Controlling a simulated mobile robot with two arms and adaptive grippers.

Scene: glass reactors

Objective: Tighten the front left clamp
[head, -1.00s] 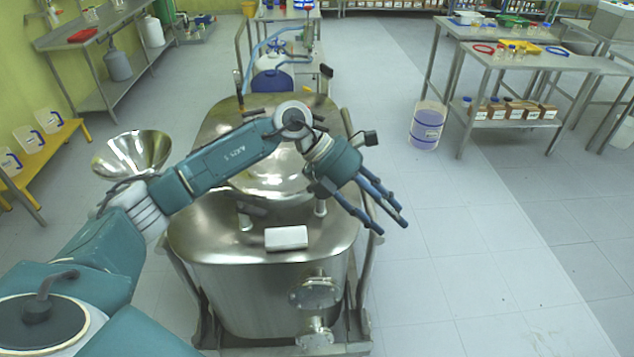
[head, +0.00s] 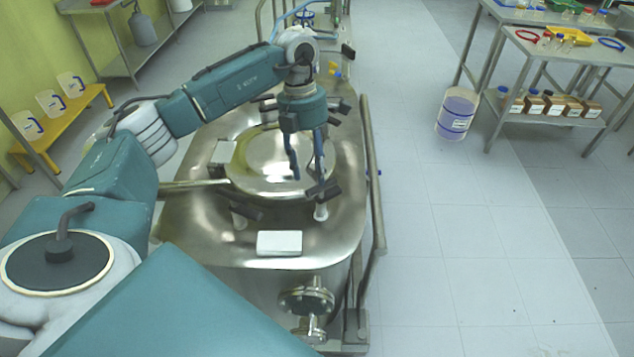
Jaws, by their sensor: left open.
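The front left clamp (head: 247,212) stands at the near left edge of the reactor's round metal lid (head: 265,180). It has a black handle and a pale metal post. The front right clamp (head: 322,194), of the same kind, stands to its right. My left gripper (head: 308,178) is open and points down over the right part of the lid, up and to the right of the front left clamp. Its fingers are apart with nothing between them, and they appear close to the front right clamp's handle. My arm and gripper hide the lid's far side. My right gripper is out of view.
A white block (head: 279,243) lies on the vessel top in front of the lid. A metal rail (head: 373,180) runs along the vessel's right side. A blue-banded container (head: 457,113) stands on the floor at right. Lab tables stand farther right; the floor between is clear.

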